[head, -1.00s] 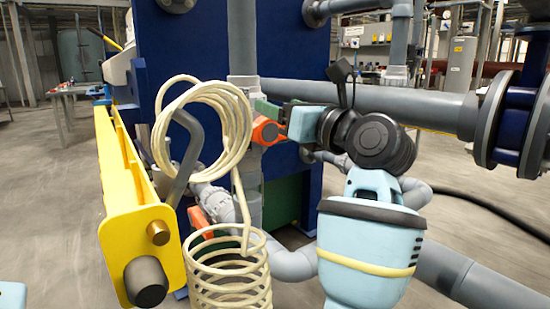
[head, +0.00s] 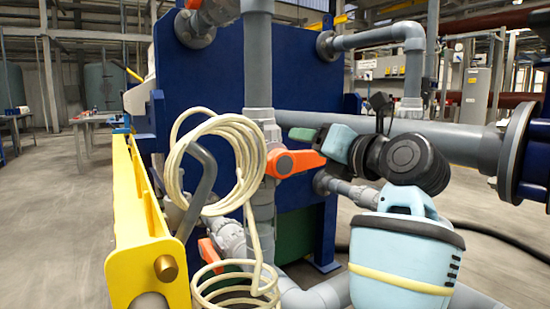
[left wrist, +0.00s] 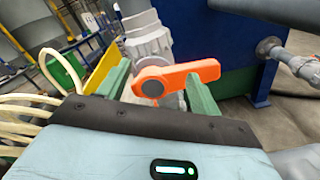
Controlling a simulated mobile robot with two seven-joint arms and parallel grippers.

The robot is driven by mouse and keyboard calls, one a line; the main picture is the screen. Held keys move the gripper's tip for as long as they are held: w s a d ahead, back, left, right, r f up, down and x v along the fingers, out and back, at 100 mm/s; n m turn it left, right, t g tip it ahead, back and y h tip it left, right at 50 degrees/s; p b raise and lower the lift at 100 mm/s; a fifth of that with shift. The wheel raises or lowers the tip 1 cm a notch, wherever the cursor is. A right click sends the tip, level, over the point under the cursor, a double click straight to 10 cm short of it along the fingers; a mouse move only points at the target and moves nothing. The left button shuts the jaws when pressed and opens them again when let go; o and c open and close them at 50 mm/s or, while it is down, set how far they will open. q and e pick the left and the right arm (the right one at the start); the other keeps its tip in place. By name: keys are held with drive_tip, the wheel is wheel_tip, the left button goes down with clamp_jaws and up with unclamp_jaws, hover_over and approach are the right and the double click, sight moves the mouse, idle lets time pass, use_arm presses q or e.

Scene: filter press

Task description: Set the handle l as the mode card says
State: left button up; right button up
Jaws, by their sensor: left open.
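An orange valve handle (head: 295,162) sits on the grey vertical pipe and points right, about level. It also shows in the left wrist view (left wrist: 178,78). My left gripper (head: 302,133) is open and empty, with its green fingers just above the handle in the head view. In the left wrist view the handle lies across the gap between the fingers (left wrist: 160,74), past their tips; contact cannot be told. A second orange handle (head: 211,256) is lower on another pipe. I cannot tell which one is handle l. No mode card is readable. My right gripper is not in view.
A coiled cream hose (head: 243,150) hangs left of the handle. A yellow beam (head: 140,215) runs along the left. The blue press plate (head: 215,80) stands behind, with a grey horizontal pipe (head: 400,133) crossing right. Open floor lies at the left.

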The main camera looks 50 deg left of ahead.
sight(306, 160)
use_arm(q)
drive_tip(key=w+f+m, duration=0.3)
drive_tip(key=f+m, duration=0.2)
drive_tip(key=m, duration=0.7)
drive_tip(key=a+p, duration=0.1)
drive_tip(key=a, duration=0.1)
drive_tip(key=a+p, duration=0.1)
drive_tip(key=a, duration=0.1)
drive_tip(key=a+p, duration=0.2)
drive_tip(key=shift+w+a+r, duration=0.1)
drive_tip(key=shift+w+r, duration=0.15)
drive_tip(key=shift+r, duration=0.05)
drive_tip(key=shift+w+a+f, duration=0.1)
drive_tip(key=shift+a+f, duration=0.1)
drive_tip(key=shift+a, duration=0.35)
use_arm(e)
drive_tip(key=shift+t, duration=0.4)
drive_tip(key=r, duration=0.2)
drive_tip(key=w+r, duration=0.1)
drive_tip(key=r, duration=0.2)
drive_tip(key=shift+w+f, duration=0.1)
